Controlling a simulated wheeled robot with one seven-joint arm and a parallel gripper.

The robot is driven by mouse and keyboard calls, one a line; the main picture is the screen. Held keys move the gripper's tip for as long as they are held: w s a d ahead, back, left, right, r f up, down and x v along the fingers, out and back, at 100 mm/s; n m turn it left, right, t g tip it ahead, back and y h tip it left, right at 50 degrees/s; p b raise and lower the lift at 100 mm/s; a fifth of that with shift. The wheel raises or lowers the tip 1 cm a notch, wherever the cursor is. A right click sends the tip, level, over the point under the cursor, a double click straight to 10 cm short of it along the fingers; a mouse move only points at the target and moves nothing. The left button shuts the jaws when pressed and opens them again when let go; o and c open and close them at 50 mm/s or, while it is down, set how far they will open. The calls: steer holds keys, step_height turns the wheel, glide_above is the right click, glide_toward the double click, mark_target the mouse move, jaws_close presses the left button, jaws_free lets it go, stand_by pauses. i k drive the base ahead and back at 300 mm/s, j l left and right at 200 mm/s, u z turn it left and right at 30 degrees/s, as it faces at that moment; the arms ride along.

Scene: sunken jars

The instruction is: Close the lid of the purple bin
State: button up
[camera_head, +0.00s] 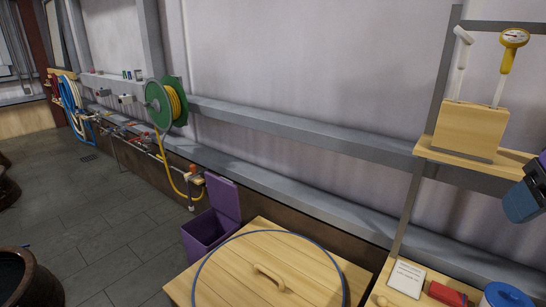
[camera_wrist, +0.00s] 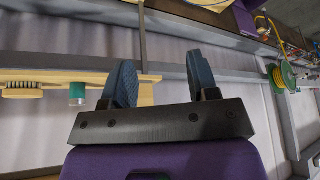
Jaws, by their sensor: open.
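The purple bin (camera_head: 206,232) stands on the floor near the wall in the head view, left of a wooden tabletop. Its purple lid (camera_head: 224,197) is open and stands up at the back of the bin. In the wrist view, a purple piece at the top edge (camera_wrist: 244,19) appears to be part of the bin, mostly cut off. My gripper (camera_wrist: 160,80) is open, with two blue fingers apart and nothing between them. In the head view only part of my gripper (camera_head: 525,200) shows at the right edge, far from the bin.
A wooden top with a handle (camera_head: 268,274) and a blue ring stands right of the bin. A yellow hose hangs from a green reel (camera_head: 163,104) behind it. A wooden shelf (camera_head: 470,152) is at right. Dark jars are at left. The floor (camera_head: 120,220) left of the bin is clear.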

mark_target(223, 195)
steer(key=j+u, duration=0.2)
steer(key=j, duration=1.15)
steer(key=i+j, duration=0.2)
steer(key=j, duration=0.25)
steer(key=i+j, duration=0.2)
steer(key=j, duration=0.2)
steer(key=i+j+u, duration=0.1)
steer(key=j, duration=0.35)
steer(key=i+j, duration=0.8)
steer(key=j, duration=0.3)
steer(key=i+j, duration=0.25)
steer(key=i+j+z, duration=0.1)
steer(key=i+j, duration=0.15)
steer(key=j, duration=0.2)
steer(key=i+j, duration=0.2)
steer(key=j, duration=0.2)
steer(key=i+j+z, duration=0.25)
steer(key=i+j, duration=0.4)
steer(key=i+z, duration=0.35)
steer(key=i+j+z, duration=0.15)
steer(key=i+z, duration=0.2)
steer(key=i+j+z, duration=0.45)
steer(key=j+z, duration=0.15)
steer(key=j, duration=0.45)
steer(key=j+z, duration=0.3)
steer(key=j, duration=0.45)
steer(key=j+z, duration=0.35)
steer(key=j, duration=1.35)
